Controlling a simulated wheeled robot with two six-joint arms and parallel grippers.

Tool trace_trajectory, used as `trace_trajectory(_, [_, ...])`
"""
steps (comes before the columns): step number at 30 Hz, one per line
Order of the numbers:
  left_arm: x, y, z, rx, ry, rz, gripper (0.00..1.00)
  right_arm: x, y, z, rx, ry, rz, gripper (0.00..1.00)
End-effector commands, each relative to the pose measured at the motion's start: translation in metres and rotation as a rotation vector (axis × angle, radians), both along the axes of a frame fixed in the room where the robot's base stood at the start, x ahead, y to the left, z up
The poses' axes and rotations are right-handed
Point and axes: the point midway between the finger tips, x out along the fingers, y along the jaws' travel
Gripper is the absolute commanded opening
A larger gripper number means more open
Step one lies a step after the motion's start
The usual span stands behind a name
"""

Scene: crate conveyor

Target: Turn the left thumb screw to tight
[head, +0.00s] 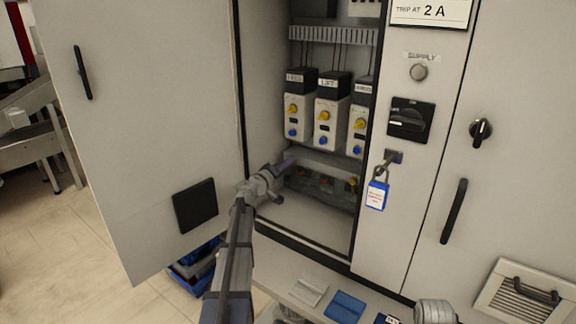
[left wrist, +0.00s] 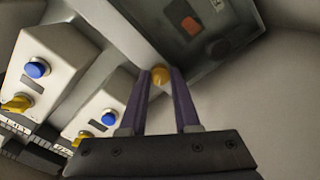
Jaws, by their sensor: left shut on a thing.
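The left thumb screw (left wrist: 160,75) is a small brass-coloured knob at the corner of a dark see-through cover (left wrist: 205,35). My left gripper (left wrist: 162,80) has its two purple fingers on either side of the screw, shut on it. In the head view my left gripper (head: 291,163) reaches into the open cabinet at the cover's left end and hides the left screw. Another brass screw (head: 353,184) shows at the cover's right end. I cannot tell from the frames how tight the left screw is. My right gripper is not in view.
Several white units with yellow knobs and blue buttons (head: 326,118) stand above the cover (head: 318,186). The open cabinet door (head: 140,130) is at the left. A blue padlock (head: 376,194) hangs at the right. A blue item (head: 345,306) lies on the ledge below.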

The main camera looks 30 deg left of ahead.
Motion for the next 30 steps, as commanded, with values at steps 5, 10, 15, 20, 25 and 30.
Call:
trace_trajectory(5, [-0.0008, -0.0010, -0.0007, 0.168, -0.012, -0.001, 0.00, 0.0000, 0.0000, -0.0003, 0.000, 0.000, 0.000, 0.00])
trace_trajectory(10, [-0.0008, -0.0011, -0.0006, 0.321, -0.024, -0.001, 0.00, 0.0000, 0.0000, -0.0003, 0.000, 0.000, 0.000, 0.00])
trace_trajectory(15, [-0.0009, -0.0012, -0.0007, 0.457, -0.034, -0.001, 0.00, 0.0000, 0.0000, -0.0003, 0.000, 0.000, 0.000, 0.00])
trace_trajectory(20, [-0.0009, -0.0012, -0.0008, 0.558, -0.042, -0.002, 0.00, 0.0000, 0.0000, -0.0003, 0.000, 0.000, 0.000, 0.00])
trace_trajectory(25, [-0.0010, -0.0013, -0.0008, 0.635, -0.049, -0.003, 0.00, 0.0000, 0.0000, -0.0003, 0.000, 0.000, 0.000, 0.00])
trace_trajectory(30, [-0.0010, -0.0015, -0.0008, 0.680, -0.052, -0.003, 0.00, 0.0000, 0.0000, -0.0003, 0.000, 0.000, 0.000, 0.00])
